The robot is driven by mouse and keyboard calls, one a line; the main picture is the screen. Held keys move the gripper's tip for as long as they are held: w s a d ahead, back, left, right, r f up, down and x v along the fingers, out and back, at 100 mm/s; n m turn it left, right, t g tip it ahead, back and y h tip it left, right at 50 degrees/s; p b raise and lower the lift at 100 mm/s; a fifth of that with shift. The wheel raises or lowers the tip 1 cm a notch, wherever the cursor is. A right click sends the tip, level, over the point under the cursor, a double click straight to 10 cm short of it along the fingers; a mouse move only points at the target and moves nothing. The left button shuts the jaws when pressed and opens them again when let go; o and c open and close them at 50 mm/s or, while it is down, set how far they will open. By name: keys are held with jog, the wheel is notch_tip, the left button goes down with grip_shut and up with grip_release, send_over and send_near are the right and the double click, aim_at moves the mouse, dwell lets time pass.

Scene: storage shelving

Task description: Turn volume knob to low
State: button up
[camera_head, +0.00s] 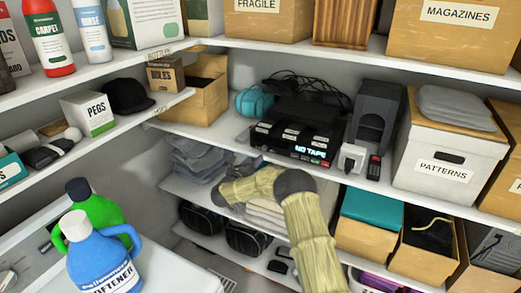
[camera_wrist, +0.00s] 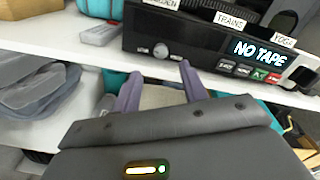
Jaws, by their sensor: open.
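A black tape player (camera_head: 287,150) with a lit "NO TAPE" display stands on the middle shelf in the head view. It also fills the upper right of the wrist view (camera_wrist: 205,58). A round silver knob (camera_wrist: 161,50) sits on the left part of its front panel, with a smaller control (camera_wrist: 143,50) beside it. I cannot read any label or setting on the knob. My gripper (camera_wrist: 160,72) is open, its two purple fingers apart and empty, pointing at the panel just below the knob. No contact shows.
The white shelf edge (camera_wrist: 60,48) runs below the player. Labelled tapes lie on top of it. A white box-shaped item (camera_head: 352,158) and a dark remote (camera_head: 374,168) are to its right. Folded grey fabric (camera_head: 200,158) is on the shelf below.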

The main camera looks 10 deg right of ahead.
aim_at(263, 149)
jog(key=shift+p+x, duration=0.95)
jog(key=shift+x, duration=2.5)
jog(key=shift+f, duration=0.1)
grip_shut()
